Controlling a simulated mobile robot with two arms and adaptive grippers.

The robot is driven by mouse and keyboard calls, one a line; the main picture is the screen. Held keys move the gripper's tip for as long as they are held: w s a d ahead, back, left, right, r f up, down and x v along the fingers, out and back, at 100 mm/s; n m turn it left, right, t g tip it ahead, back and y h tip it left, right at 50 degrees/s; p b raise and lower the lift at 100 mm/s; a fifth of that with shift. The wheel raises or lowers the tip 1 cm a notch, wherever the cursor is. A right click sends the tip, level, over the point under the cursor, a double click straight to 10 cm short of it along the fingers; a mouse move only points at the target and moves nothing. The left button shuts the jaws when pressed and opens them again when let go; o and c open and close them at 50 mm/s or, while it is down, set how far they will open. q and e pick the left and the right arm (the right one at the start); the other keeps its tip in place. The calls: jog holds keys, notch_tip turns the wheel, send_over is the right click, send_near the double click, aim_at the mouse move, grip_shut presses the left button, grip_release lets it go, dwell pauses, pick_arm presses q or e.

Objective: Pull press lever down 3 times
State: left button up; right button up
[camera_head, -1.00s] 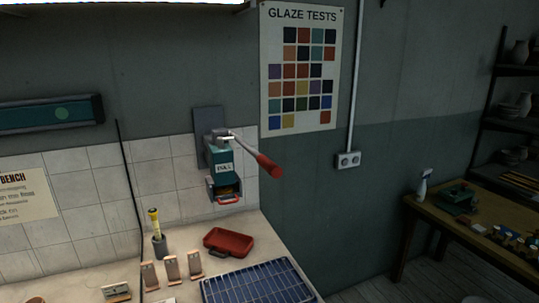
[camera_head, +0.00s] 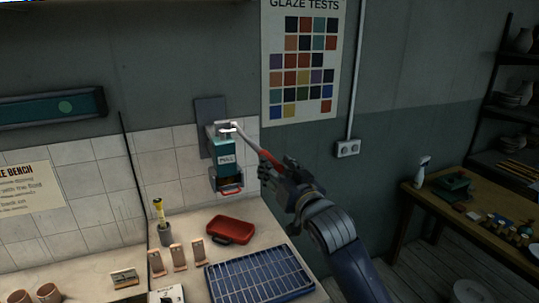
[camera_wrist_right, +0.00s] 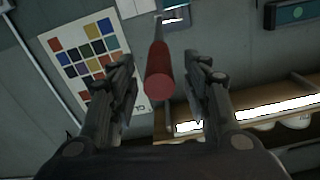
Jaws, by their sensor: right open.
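The wall-mounted press (camera_head: 225,152) is teal with a grey backplate, and its display reads PULL. Its lever is a metal rod with a red handle (camera_head: 268,159), slanting down to the right. My right gripper (camera_head: 273,174) is at the handle's outer end, with the arm coming from the lower right. In the right wrist view the gripper (camera_wrist_right: 160,88) is open, and the red handle (camera_wrist_right: 159,72) lies between its two fingers, with a gap on each side. The handle's round end faces the camera. My left gripper is not in view.
Below the press, the tiled bench holds a red case (camera_head: 230,229), a blue gridded tray (camera_head: 258,275), several small upright blocks (camera_head: 179,257) and a cup with a yellow-handled tool (camera_head: 163,228). A wooden table (camera_head: 470,226) stands at the right.

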aim_at(270, 160)
jog(key=p+x, duration=0.1)
jog(key=x, duration=0.2)
jog(key=shift+w+r, duration=0.1)
jog(key=shift+w, duration=0.25)
jog(key=shift+w+a, duration=0.25)
jog(key=shift+w, duration=0.3)
